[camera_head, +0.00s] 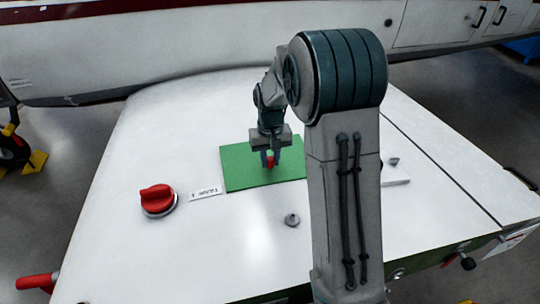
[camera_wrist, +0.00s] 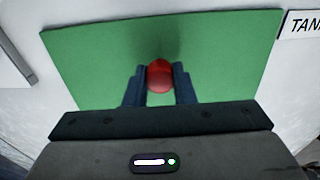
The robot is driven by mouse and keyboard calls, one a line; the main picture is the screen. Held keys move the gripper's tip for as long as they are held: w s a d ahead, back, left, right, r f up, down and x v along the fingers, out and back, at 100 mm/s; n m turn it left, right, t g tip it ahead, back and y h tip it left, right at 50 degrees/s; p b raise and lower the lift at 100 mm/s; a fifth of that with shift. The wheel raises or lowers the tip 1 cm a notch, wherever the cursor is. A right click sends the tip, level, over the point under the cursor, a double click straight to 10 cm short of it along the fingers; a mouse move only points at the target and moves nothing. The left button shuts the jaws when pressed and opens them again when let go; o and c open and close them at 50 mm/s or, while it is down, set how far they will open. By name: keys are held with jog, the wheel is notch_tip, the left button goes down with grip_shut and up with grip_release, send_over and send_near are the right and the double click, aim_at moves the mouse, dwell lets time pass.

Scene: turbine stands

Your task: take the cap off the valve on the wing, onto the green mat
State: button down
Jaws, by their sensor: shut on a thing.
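A small red cap (camera_head: 270,161) is held between the two fingers of my gripper (camera_head: 270,158). In the wrist view the cap (camera_wrist: 160,77) sits between the dark fingers of my gripper (camera_wrist: 159,84). The green mat (camera_head: 237,170) lies flat on the white wing, under the gripper and cap. In the wrist view the mat (camera_wrist: 90,60) fills the middle. I cannot tell whether the cap touches the mat or is just above it. A small grey fitting (camera_head: 292,220), perhaps the valve, stands bare on the wing in front of the mat.
A larger red knob (camera_head: 157,198) on a round base stands to the left, next to a white label (camera_head: 205,193). A white plate (camera_head: 396,177) with a small grey part (camera_head: 393,162) lies right of my arm. The white wing (camera_head: 170,120) is clear at the far left.

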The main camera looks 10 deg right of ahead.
aim_at(270, 159)
jog(key=shift+f, duration=0.5)
jog(key=shift+f+b, duration=0.35)
jog(key=shift+b, duration=0.05)
jog(key=c, duration=1)
grip_release()
jog(key=shift+o, duration=0.2)
jog(key=shift+r, duration=0.1)
jog(key=shift+r+p, duration=2.35)
jog(key=shift+r, duration=1.1)
